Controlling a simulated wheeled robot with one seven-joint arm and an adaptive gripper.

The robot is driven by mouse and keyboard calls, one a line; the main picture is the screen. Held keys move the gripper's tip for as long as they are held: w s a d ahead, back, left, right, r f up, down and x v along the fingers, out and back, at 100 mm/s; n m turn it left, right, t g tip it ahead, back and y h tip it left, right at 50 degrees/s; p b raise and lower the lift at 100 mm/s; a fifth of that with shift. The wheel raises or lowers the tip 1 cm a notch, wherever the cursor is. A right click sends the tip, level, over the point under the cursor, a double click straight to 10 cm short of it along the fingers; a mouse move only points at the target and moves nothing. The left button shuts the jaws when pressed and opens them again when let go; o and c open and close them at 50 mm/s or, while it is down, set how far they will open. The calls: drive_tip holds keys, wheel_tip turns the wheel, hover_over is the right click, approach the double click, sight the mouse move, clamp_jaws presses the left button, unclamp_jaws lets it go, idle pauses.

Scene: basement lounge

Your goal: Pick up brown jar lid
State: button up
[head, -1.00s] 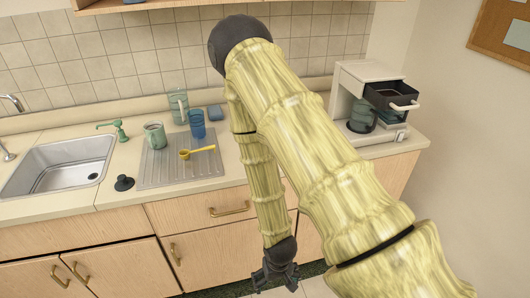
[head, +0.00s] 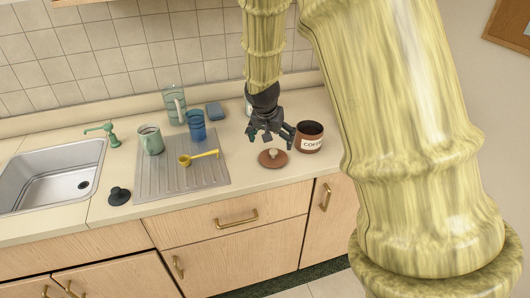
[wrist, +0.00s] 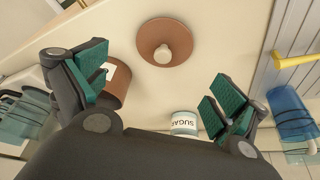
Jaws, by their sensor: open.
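The brown jar lid (head: 272,159) lies flat on the counter, with a pale round knob on top. It also shows in the wrist view (wrist: 152,46), near the top middle, beyond the fingertips. My gripper (head: 270,138) is open and empty just behind and above the lid in the head view. In the wrist view the green-padded fingers (wrist: 155,78) are spread wide, with the lid lying between their lines. The brown coffee jar (head: 309,138) stands just right of my gripper, open at the top, and is partly behind a finger in the wrist view.
A white sugar jar (wrist: 185,123) stands behind my gripper. The counter's front edge is close before the lid.

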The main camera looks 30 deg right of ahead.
sight(274, 152)
drive_tip(key=w+f, duration=0.1)
drive_tip(key=w+d+f+p, duration=0.1)
drive_tip(key=f, duration=0.1)
drive_tip(key=shift+d, duration=0.15)
drive_tip(key=shift+s+p+x, duration=0.2)
drive_tip(key=shift+p+x, duration=0.95)
drive_tip(key=shift+x, duration=2.1)
drive_tip(key=shift+f, duration=0.1)
drive_tip(key=c, duration=0.9)
drive_tip(key=shift+s+a, duration=0.2)
drive_tip(key=shift+a, duration=0.05)
drive_tip(key=c, duration=0.4)
